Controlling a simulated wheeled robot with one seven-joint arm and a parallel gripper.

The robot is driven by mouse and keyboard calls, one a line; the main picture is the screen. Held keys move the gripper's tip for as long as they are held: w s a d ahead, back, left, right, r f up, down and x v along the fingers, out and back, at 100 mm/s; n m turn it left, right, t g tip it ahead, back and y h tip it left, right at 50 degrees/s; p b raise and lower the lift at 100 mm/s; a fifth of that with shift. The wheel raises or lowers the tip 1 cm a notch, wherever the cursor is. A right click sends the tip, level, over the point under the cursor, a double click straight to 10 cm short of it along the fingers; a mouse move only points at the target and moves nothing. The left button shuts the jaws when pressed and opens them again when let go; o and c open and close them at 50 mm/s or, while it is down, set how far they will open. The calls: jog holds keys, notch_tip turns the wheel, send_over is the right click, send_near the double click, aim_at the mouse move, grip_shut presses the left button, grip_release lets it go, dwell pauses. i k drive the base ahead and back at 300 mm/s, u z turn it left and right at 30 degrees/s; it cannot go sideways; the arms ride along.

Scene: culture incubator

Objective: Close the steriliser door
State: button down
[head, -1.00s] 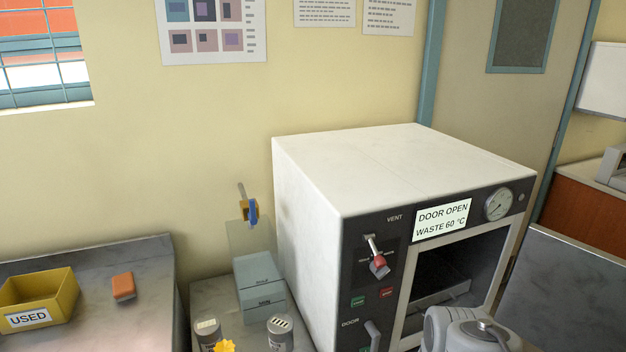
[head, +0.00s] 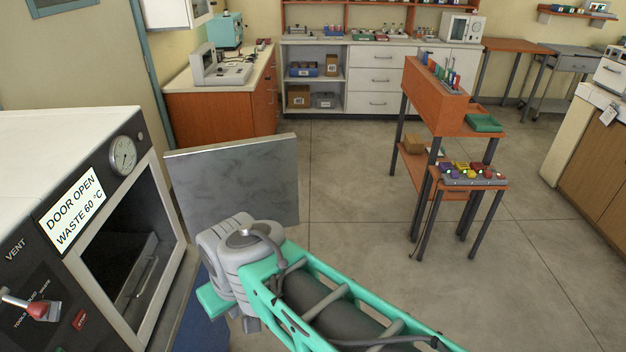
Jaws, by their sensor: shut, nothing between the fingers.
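The steriliser (head: 30,150) is a white box with a dark front at the left of the head view. Its display reads DOOR OPEN, WASTE 60 °C. Its chamber opening (head: 128,262) is uncovered and shows a dark inside with a tray. The steriliser door (head: 240,170) is a grey metal panel standing swung out, to the right of the opening. My gripper (head: 214,301) is at the green end beyond my grey wrist, between the opening and the door's lower part. It is shut and empty. Its fingertips are hard to make out, and I cannot tell whether it touches the door.
A red-tipped lever (head: 38,311) sticks out from the steriliser's front. Behind the door stands an orange cabinet (head: 220,115) with instruments. An orange rack table (head: 430,95) and a small stand (head: 470,188) with coloured items stand to the right. The floor (head: 345,180) between is clear.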

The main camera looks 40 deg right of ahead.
aim_at(257, 177)
jog(key=z, duration=1.65)
jog(key=i, duration=3.85)
jog(key=u, duration=4.8)
jog(key=i, duration=0.5)
